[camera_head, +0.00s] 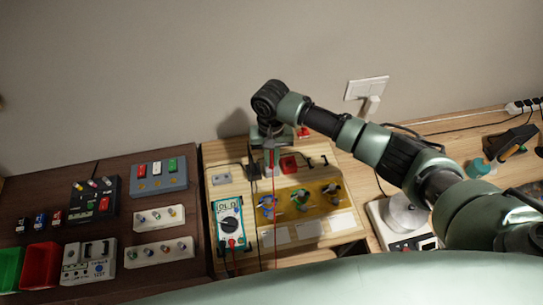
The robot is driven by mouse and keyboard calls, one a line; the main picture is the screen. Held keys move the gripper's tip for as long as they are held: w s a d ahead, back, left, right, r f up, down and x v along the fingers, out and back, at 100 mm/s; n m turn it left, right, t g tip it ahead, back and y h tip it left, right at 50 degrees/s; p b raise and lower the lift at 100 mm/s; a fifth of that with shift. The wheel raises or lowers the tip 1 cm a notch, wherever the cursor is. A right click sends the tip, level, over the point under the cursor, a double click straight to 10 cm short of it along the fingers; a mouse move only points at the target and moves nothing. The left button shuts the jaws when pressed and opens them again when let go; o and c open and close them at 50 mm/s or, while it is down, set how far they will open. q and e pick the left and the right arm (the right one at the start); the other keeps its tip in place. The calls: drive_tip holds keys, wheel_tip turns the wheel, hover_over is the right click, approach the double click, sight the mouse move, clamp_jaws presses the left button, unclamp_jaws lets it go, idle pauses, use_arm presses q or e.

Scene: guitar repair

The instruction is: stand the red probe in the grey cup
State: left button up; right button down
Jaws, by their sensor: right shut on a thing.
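My right gripper (270,146) points down over the back of the light wooden board and is shut on the red probe. The probe (271,160) shows only in part as a thin reddish piece under the jaws; its tip is too small to make out. A thin red lead runs down the picture from there. My left gripper is not in view.
A red block (289,165) sits just right of the gripper. A yellow panel (322,196) with several coloured parts lies in front. Black cables cross the board's back. The dark table (130,275) holds bins and switch boxes.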

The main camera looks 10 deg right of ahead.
drive_tip(key=c, duration=1)
unclamp_jaws()
wheel_tip(320, 180, up, 3)
drive_tip(key=p, duration=0.3)
drive_tip(key=shift+r, duration=2)
